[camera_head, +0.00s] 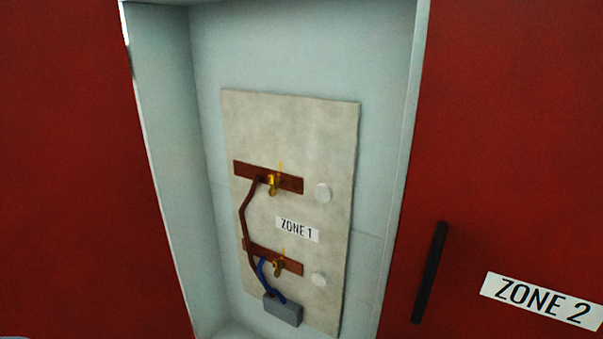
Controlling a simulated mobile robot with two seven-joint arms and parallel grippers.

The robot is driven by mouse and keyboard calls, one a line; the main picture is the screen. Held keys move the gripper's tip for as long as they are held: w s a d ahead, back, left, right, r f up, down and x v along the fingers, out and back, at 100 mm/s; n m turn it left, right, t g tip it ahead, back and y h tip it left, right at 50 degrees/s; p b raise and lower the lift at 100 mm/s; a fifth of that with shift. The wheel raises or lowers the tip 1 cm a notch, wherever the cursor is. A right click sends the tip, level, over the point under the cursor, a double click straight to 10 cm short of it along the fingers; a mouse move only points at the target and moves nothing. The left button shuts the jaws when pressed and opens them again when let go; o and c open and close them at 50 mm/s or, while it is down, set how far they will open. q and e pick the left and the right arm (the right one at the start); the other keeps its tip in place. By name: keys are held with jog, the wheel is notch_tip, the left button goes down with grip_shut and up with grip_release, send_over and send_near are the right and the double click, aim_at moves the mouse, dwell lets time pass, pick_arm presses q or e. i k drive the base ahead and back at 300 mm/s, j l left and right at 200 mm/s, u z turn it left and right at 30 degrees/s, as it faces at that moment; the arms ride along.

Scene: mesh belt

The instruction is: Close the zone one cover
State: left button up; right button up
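The zone one compartment (388,160) is an open pale grey recess, with no cover across it. Inside is a beige panel (290,125) with a "ZONE 1" label (297,229). A plain red surface (70,170) fills the left side of the view; I cannot tell whether it is the zone one cover or fixed cabinet wall. No handle or label shows on it. Neither of my grippers can be made out.
The panel carries two copper bars (288,183) (291,266), dark red and blue wires, a grey block (283,310) and two white round knobs. At right, a red front (510,130) has a black vertical handle (430,272) and a "ZONE 2" label (541,301).

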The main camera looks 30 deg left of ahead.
aim_at(85, 254)
jog(key=k+j+z, duration=0.2)
jog(key=k+j, duration=0.45)
jog(key=j, duration=0.25)
jog(key=k+j+z, duration=0.15)
jog(key=k+j, duration=0.55)
jog(key=k+j+z, duration=0.1)
jog(key=j, duration=0.35)
jog(key=k+j+z, duration=0.1)
jog(key=k+j, duration=0.25)
jog(key=k+j+z, duration=0.15)
jog(key=j, duration=0.35)
jog(key=k+j+z, duration=0.1)
jog(key=k+j, duration=0.25)
jog(key=k+j+z, duration=0.1)
jog(key=j, duration=0.35)
jog(key=k+j+z, duration=0.1)
jog(key=j, duration=0.35)
jog(key=i+j, duration=0.15)
jog(key=j, duration=0.2)
jog(key=i+j+z, duration=0.1)
jog(key=j, duration=0.25)
jog(key=i+j, duration=0.15)
jog(key=j, duration=0.2)
